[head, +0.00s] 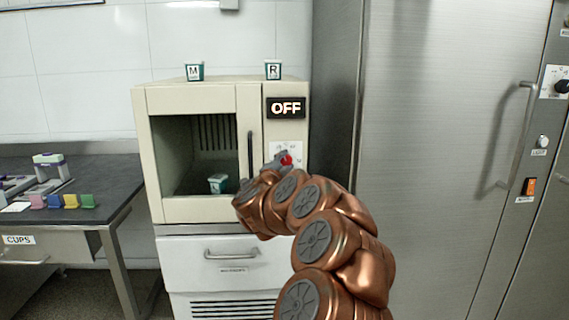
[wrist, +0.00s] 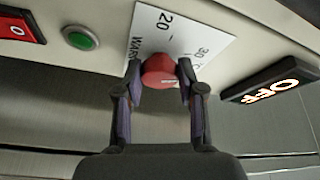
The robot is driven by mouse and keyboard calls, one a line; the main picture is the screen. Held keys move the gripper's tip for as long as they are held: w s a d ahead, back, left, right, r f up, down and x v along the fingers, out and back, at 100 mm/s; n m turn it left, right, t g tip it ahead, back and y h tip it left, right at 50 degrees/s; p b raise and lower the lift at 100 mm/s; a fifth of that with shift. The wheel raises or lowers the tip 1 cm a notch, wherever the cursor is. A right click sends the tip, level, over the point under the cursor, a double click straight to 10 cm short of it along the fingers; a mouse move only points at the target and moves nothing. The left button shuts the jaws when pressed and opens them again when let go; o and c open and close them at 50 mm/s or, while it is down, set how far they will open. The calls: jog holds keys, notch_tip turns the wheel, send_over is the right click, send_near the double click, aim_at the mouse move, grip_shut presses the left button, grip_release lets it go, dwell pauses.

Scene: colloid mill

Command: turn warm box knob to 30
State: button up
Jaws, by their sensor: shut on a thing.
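The warm box (head: 191,89) is a cream cabinet with a dark window, and its display (head: 286,108) reads OFF. The red knob (head: 287,160) is on its right-hand panel under the display. In the wrist view the knob (wrist: 159,71) sits on a white dial plate (wrist: 205,38) printed with 20, 30 and partly hidden lettering. A small pale mark shows on the knob's lower right; the knob's setting is not clear. My gripper (wrist: 158,76) is shut on the knob, one finger on each side. In the head view my arm hides the panel's lower part.
Cups marked M (head: 194,71) and R (head: 273,70) stand on the box; another cup (head: 217,183) is inside. A green button (wrist: 80,38) and red switch (wrist: 18,28) are near the dial. A steel cabinet (head: 430,150) stands right, a dark bench (head: 105,180) left.

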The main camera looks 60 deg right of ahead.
jog(key=o, duration=1.1)
jog(key=shift+s+d+f, duration=0.1)
jog(key=v, duration=1.2)
